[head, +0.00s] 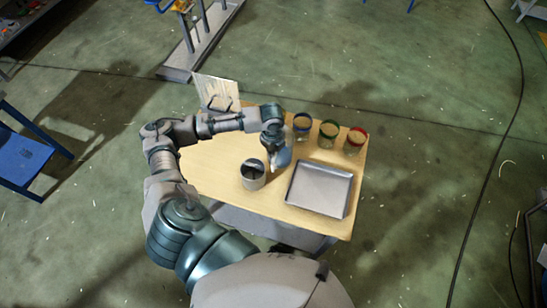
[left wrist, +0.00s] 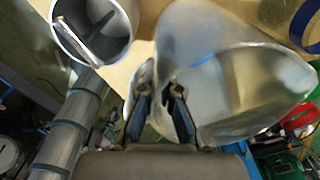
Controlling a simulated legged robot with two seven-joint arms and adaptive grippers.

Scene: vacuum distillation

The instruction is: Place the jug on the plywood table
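The jug (head: 284,157) is a smooth grey-blue vessel over the plywood table (head: 222,170), by the middle of its top. In the left wrist view the jug (left wrist: 235,75) is large, shiny and tilted in the picture. My left gripper (head: 274,142) is beside the jug. In the left wrist view its two fingertips (left wrist: 170,88) are close together at the jug's near edge and appear closed on it; the exact contact is partly hidden. I cannot tell whether the jug's base touches the table. My right gripper is not in view.
A grey metal can (head: 253,177) with something inside stands left of the jug. A shallow grey tray (head: 319,189) lies to the right. Jars with blue (head: 302,122), green (head: 328,130) and red (head: 355,138) rims line the far right edge. Bare wood shows at the table's left.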

